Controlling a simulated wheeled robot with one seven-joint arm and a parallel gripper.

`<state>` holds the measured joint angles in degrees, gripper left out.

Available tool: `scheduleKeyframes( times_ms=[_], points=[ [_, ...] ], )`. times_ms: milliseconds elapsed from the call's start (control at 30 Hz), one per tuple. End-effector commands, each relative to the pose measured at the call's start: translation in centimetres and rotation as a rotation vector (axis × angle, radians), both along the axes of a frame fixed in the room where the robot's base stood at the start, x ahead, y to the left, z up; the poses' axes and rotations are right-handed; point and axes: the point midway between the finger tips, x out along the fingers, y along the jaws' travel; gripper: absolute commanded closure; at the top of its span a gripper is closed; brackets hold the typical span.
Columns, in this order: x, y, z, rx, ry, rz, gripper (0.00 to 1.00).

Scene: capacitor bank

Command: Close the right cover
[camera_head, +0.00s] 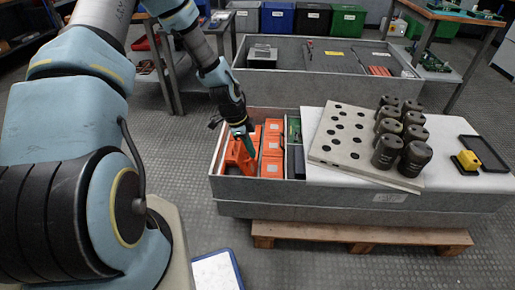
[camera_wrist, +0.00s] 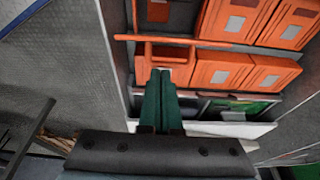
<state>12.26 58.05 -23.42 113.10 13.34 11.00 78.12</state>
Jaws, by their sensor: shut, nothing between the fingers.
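The grey bin (camera_head: 224,183) holds several orange boxes (camera_head: 272,146) in its left part. One orange piece (camera_head: 240,156) at the left stands higher than the others and looks tilted. In the wrist view, a thin orange edge (camera_wrist: 205,43) stands across an orange box with an open-looking frame (camera_wrist: 152,55); it may be a raised cover seen edge-on. I cannot tell for sure which part is the right cover. My gripper (camera_head: 247,144) is shut and empty, with its green fingers (camera_wrist: 160,82) pointing at that frame. Whether the fingertips touch it is unclear.
A perforated plate (camera_head: 350,145) and several dark cylinders (camera_head: 388,151) stand on the bin's white top (camera_head: 440,165). Another grey bin (camera_head: 300,83) is behind. Open floor lies in front of the pallet (camera_head: 360,237).

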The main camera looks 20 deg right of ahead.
Motion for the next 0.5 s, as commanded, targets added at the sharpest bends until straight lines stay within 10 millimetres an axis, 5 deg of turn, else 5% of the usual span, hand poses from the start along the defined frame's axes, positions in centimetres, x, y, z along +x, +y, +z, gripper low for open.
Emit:
scheduleKeyframes(
  times_ms=[500],
  points=[
    [2.7, 5.8, -2.3, 0.001, 0.002, 0.004, 1.00]
  ],
)
